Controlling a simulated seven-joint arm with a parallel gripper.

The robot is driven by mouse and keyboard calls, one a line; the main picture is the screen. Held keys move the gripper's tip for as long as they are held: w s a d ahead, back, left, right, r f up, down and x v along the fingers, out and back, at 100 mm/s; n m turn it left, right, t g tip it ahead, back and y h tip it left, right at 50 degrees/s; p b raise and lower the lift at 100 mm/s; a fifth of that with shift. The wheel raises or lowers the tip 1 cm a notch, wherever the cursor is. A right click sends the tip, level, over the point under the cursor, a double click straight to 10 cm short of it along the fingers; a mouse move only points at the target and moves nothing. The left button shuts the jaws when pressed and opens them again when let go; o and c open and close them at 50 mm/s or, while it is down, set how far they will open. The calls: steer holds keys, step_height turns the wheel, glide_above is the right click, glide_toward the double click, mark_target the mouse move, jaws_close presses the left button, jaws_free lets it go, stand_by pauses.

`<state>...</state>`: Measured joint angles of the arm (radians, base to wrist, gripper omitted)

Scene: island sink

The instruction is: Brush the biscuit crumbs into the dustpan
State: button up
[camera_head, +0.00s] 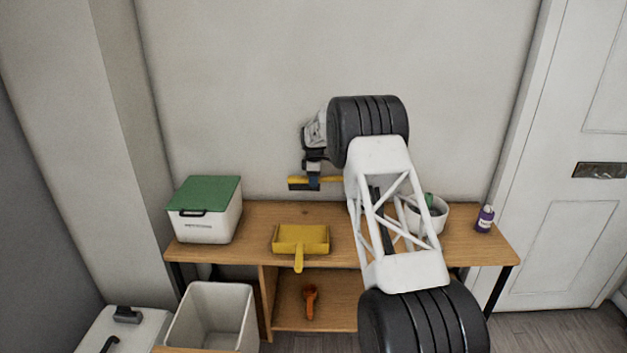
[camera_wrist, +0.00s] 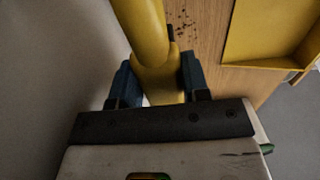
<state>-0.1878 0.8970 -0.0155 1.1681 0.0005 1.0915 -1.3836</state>
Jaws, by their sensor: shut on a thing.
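My gripper (camera_head: 313,180) is shut on a yellow brush (camera_head: 331,179) and holds it above the back of the wooden bench, near the wall. In the wrist view the brush's yellow handle (camera_wrist: 142,28) runs between the two blue-grey fingers of my gripper (camera_wrist: 158,78). A small dark edge shows beside the handle, perhaps bristles. Dark biscuit crumbs (camera_wrist: 184,22) lie scattered on the wood beyond the brush; I cannot make them out clearly in the head view. The yellow dustpan (camera_head: 301,240) lies at the bench's front edge, its handle jutting out; its tray (camera_wrist: 268,35) shows right of the crumbs.
A white box with a green lid (camera_head: 206,209) stands left on the bench (camera_head: 258,222). A white pot (camera_head: 438,216) and a purple bottle (camera_head: 485,219) stand right. An orange tool (camera_head: 311,301) is on the lower shelf. An open bin (camera_head: 213,315) stands in front. The wall is close behind.

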mark_target(314, 189)
steer(key=shift+f, duration=2.45)
steer(key=shift+r, duration=1.55)
